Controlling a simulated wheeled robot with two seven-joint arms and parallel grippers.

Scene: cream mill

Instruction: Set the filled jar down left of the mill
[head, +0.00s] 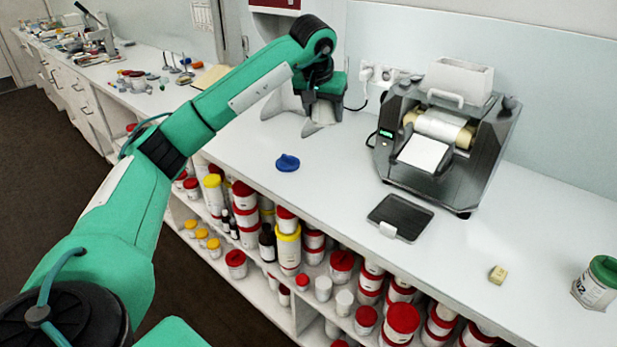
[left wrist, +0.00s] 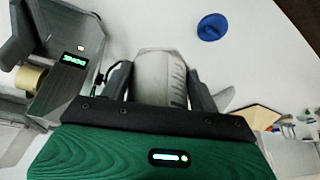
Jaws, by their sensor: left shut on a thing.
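The mill (head: 445,140) stands on the white counter at the right of the head view, with a white hopper on top and rollers in front. It also shows at the left of the left wrist view (left wrist: 75,75). My left gripper (head: 312,105) is over the counter to the left of the mill, near the back. In the left wrist view its fingers (left wrist: 160,85) are shut around a pale grey-white jar (left wrist: 160,72). The jar is hard to make out in the head view, and whether it touches the counter cannot be told. My right gripper is not in view.
A blue lid (head: 287,163) lies in front of my left gripper. A white machine (head: 270,8) with splayed feet stands behind the arm. Shelves below hold several containers.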

